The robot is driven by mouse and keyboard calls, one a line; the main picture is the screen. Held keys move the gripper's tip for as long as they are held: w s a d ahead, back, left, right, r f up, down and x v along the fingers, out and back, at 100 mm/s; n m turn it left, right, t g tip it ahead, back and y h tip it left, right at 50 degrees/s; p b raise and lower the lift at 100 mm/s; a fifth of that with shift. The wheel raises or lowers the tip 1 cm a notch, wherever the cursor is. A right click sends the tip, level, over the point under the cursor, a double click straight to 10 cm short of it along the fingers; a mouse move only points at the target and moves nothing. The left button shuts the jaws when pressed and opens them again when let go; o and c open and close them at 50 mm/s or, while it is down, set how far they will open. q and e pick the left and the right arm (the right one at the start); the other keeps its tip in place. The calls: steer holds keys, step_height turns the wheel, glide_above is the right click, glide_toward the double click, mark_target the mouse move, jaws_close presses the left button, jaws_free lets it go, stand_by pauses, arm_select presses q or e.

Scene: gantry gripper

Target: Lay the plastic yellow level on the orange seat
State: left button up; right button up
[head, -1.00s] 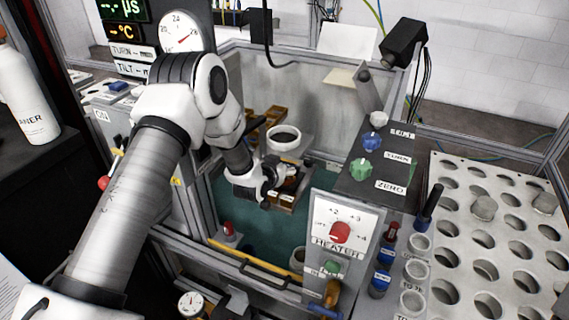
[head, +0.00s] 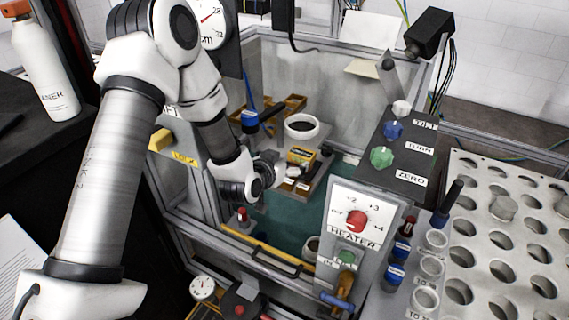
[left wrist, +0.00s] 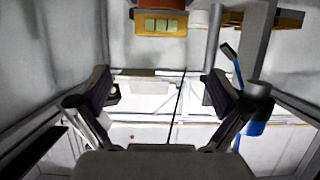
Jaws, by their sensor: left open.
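The yellow level (head: 301,156) is a small block that rests on a small grey stand in the pit. In the left wrist view it seems to be the yellow block with green windows (left wrist: 160,23), top centre, beyond the fingertips. My left gripper (head: 282,172) is just in front and to the left of it in the head view. Its fingers are spread, with nothing between them in the left wrist view (left wrist: 160,82). Orange-brown trays (head: 295,103) stand at the back of the pit; I cannot tell whether one is the orange seat. My right gripper is not in view.
A white cup (head: 302,127) stands behind the level. A blue-handled tool (head: 250,119) is to its left. The heater panel (head: 352,220) rises at front right, and a yellow rail (head: 262,249) borders the front.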

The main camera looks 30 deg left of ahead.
arm_select(q)
steer(key=s+d+f+g+h, duration=0.1)
steer(key=s+d+f+g, duration=0.2)
steer(key=s+f, duration=0.35)
steer(key=s+d+f+g, duration=0.2)
steer(key=s+f+g, duration=0.1)
steer(key=s+f, duration=0.4)
steer(key=s+d+f+g, duration=0.1)
steer(key=s+f+g, duration=0.3)
steer(key=s, duration=0.6)
steer(key=s+d+f+g, duration=0.2)
steer(key=s+f, duration=0.5)
steer(key=s, duration=0.4)
steer(key=shift+d+f+g, duration=0.25)
steer(key=shift+f+g, duration=0.15)
steer(key=shift+g, duration=0.5)
